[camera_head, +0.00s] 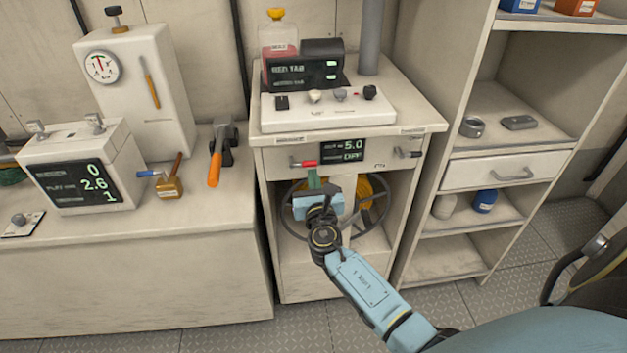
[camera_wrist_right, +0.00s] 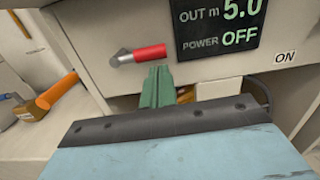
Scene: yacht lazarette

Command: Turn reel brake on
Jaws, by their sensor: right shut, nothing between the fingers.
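The reel cabinet (camera_head: 405,200) has a red-handled lever (camera_head: 304,163) on its front, left of a display (camera_head: 343,150). The red handle lies sideways; it also shows in the wrist view (camera_wrist_right: 140,55). The display reads 5.0 and power OFF. A dark lever (camera_head: 408,153) sits to its right. I cannot tell which lever is the brake; the small labels above are unreadable. My right gripper (camera_head: 313,179) is shut and empty, its green fingertips (camera_wrist_right: 157,86) just below the red handle; contact is unclear. The reel (camera_head: 375,205) is partly hidden behind my gripper. My left gripper is not in view.
A control box (camera_head: 315,110) with knobs and a red bottle (camera_head: 278,45) stand on the cabinet. A bench at left holds an orange-handled hammer (camera_head: 216,160), a meter box (camera_head: 80,168) and a gauge stand (camera_head: 130,80). Shelves (camera_head: 450,235) stand close on the right.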

